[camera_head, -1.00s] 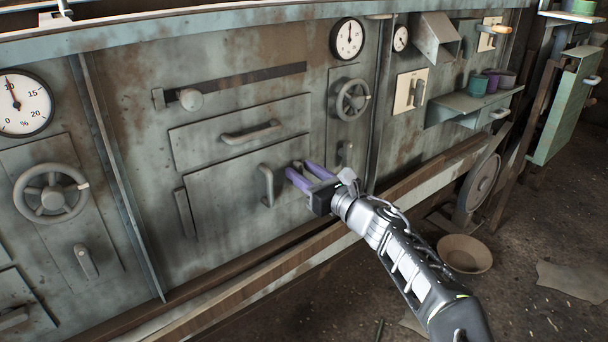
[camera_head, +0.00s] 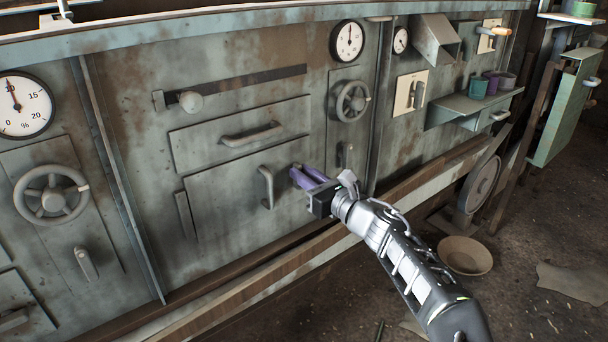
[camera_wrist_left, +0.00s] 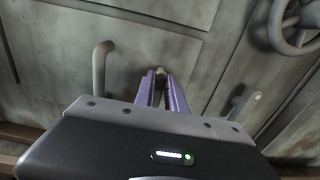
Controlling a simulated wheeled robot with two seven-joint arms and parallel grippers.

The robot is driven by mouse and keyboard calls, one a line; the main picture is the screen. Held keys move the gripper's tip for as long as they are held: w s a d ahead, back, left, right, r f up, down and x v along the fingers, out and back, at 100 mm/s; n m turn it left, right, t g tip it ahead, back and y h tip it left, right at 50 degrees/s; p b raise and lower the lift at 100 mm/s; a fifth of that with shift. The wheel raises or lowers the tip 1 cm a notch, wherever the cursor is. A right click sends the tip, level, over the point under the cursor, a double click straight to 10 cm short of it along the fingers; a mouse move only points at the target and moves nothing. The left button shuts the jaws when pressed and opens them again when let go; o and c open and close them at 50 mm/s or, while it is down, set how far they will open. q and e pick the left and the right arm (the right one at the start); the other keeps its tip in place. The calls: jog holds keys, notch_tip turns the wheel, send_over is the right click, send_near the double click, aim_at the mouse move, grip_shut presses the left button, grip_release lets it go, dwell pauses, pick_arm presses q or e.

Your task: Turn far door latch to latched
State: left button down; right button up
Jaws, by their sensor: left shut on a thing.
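The far door (camera_head: 225,205) is a flat grey-green panel with a vertical bar handle (camera_head: 267,187), lying flush in the engine wall. My left gripper (camera_head: 298,168) is at the right edge of this door, its two purple fingers close together. In the left wrist view the fingers (camera_wrist_left: 162,78) are shut on the small pale latch (camera_wrist_left: 160,71), whose end shows between the tips. The rest of the latch is hidden by the fingers, so its angle cannot be told. My right gripper is not in view.
A drawer-like panel (camera_head: 240,133) with a handle is above the door. A handwheel (camera_head: 350,101) and a small lever (camera_head: 344,155) are to the right of my gripper. A wooden rail (camera_head: 270,268) runs below. A bowl (camera_head: 465,255) lies on the floor.

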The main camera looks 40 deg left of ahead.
pick_arm(q)
jog(key=shift+n, duration=0.4)
jog(key=n, duration=0.4)
jog(key=s+n, duration=0.1)
jog(key=n, duration=0.2)
jog(key=f+n, duration=0.1)
jog(key=n, duration=0.3)
jog(key=shift+s+a+n+p, duration=0.25)
jog(key=shift+n+p, duration=0.05)
jog(key=shift+p, duration=0.05)
jog(key=n+b, duration=0.1)
jog(key=n, duration=0.4)
jog(key=shift+s+f+b, duration=0.1)
jog(key=shift+f+b, duration=0.25)
jog(key=shift+f, duration=0.05)
jog(key=c, duration=1.4)
grip_release()
jog(key=shift+d, duration=0.1)
